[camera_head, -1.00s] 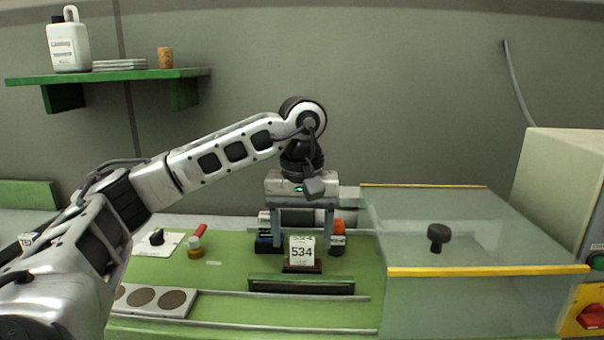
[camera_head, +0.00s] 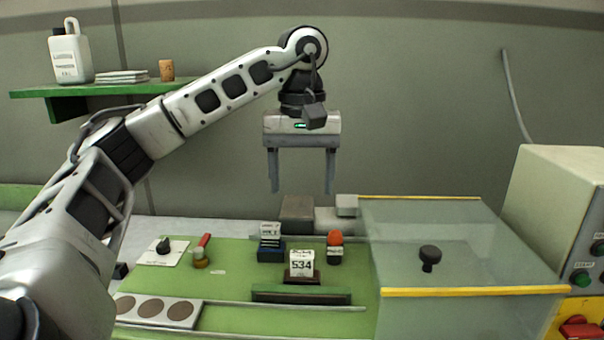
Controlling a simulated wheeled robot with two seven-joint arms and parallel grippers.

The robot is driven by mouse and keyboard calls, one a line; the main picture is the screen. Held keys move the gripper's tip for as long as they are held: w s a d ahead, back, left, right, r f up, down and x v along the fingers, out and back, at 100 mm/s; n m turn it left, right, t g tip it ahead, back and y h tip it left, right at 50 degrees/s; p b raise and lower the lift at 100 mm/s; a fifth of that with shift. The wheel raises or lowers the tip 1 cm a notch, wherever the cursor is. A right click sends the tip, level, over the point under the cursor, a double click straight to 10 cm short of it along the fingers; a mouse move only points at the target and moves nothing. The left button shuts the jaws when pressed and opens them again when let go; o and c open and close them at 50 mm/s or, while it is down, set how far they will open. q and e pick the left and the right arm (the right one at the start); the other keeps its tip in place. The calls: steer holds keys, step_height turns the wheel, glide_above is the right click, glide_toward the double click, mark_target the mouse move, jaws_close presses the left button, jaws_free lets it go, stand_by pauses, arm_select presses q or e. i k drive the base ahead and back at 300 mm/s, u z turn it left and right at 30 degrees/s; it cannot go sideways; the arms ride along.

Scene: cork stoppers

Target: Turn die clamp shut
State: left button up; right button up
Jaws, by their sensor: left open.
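A black rotary knob (camera_head: 164,246) sits on a white plate with a small label at the left of the green bench; the label is too small to read, so I cannot tell whether this is the die clamp. The block marked 534 (camera_head: 302,264) stands on a dark base in the middle of the bench. My left gripper (camera_head: 301,190) is open and empty, fingers pointing down, high above and behind that block and apart from everything. My right gripper is not in view.
A dark blue block (camera_head: 270,246) and an orange-topped stamp (camera_head: 334,246) stand behind the 534 block. A clear guard (camera_head: 470,245) with yellow edges fills the right. A shelf (camera_head: 110,88) hangs upper left.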

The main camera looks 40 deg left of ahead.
mark_target(198, 252)
steer(key=k, duration=1)
